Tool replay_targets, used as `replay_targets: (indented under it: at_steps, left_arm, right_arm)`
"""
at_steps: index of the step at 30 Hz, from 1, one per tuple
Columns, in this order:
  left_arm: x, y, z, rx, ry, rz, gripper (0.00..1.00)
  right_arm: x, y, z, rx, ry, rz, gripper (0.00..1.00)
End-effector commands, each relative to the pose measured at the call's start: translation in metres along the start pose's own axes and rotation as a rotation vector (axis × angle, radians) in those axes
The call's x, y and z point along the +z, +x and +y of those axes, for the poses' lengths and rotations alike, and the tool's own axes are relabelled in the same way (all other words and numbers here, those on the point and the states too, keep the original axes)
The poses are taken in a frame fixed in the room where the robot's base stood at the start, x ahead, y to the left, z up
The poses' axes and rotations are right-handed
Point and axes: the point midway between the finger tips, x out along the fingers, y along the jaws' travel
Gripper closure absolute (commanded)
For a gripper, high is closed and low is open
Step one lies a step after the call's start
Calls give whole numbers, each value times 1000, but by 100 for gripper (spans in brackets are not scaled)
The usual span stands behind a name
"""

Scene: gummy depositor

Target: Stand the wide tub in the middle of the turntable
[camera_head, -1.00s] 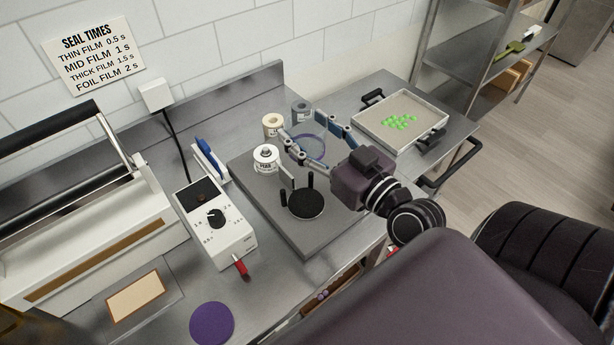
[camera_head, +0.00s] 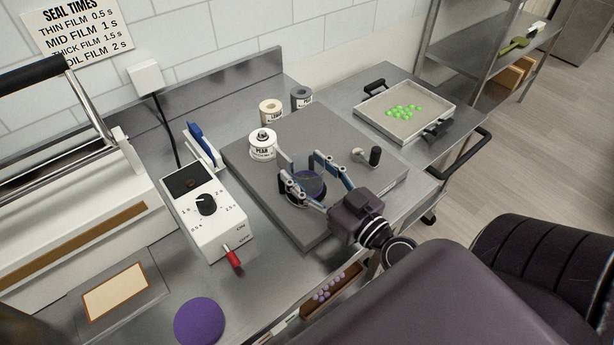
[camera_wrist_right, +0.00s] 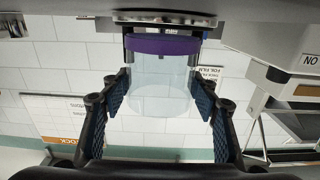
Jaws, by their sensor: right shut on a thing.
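The wide tub (camera_head: 309,184) is clear with a purple band. My right gripper (camera_head: 308,181) is shut on it, with one finger on each side. In the right wrist view the tub (camera_wrist_right: 160,85) sits between the two fingers (camera_wrist_right: 163,98), its purple band at the top of the picture. In the head view the tub overlaps the turntable's black disc (camera_head: 292,200), which is mostly hidden by the tub and fingers. I cannot tell whether the tub touches the disc. My left gripper is not in view.
A white-lidded jar (camera_head: 263,146) stands at the grey slab's left edge. Two labelled rolls or jars (camera_head: 271,112) stand behind. A crank with a black knob (camera_head: 375,155) rises on the right. A dial box (camera_head: 207,212) stands left; a tray of green gummies (camera_head: 407,110) is back right.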

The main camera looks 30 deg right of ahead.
Motion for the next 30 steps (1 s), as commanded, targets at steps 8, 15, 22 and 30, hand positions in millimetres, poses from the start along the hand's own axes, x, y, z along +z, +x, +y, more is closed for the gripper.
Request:
replay_targets:
  at_steps: [8,15,22,30]
  left_arm:
    - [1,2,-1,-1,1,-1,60]
    - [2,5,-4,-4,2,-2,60]
    - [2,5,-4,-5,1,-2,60]
    - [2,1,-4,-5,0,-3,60]
  right_arm:
    - [2,0,0,1,0,1,69]
    - [6,0,0,0,0,1,38]
    - [6,0,0,0,0,1,27]
    - [2,0,0,1,1,1,27]
